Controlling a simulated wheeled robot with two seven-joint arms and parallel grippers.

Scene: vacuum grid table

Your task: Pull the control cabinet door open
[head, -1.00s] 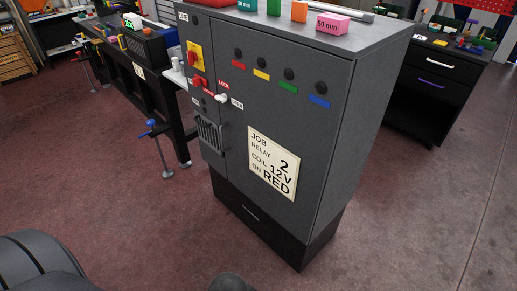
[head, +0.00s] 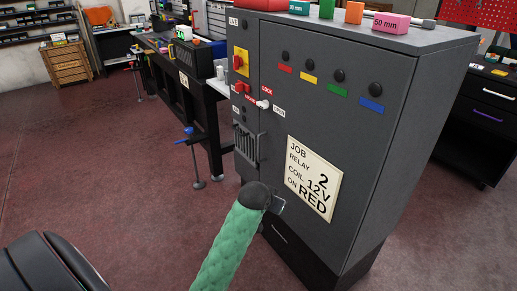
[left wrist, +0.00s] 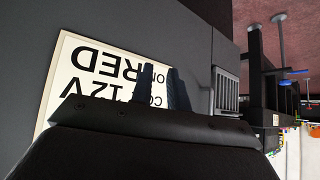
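The grey control cabinet (head: 385,150) stands right of centre in the head view, its front door (head: 305,120) flush with the frame. A ribbed vent with a dark upright bar handle (head: 246,145) is on the door's left side; it also shows in the left wrist view (left wrist: 224,92). A white knob (head: 263,104) sits between the lock and open labels. My left gripper (head: 279,205) is in front of the door, low and right of the handle. In the wrist view its dark fingers (left wrist: 164,86) cover part of the job card; their gap is unclear. My right gripper is out of view.
A job card (head: 314,178) is on the door. Coloured blocks, including a pink one (head: 391,23), stand on the cabinet top. A dark workbench (head: 190,95) with a blue-handled clamp (head: 190,140) is to the left. Open red floor lies left of the cabinet.

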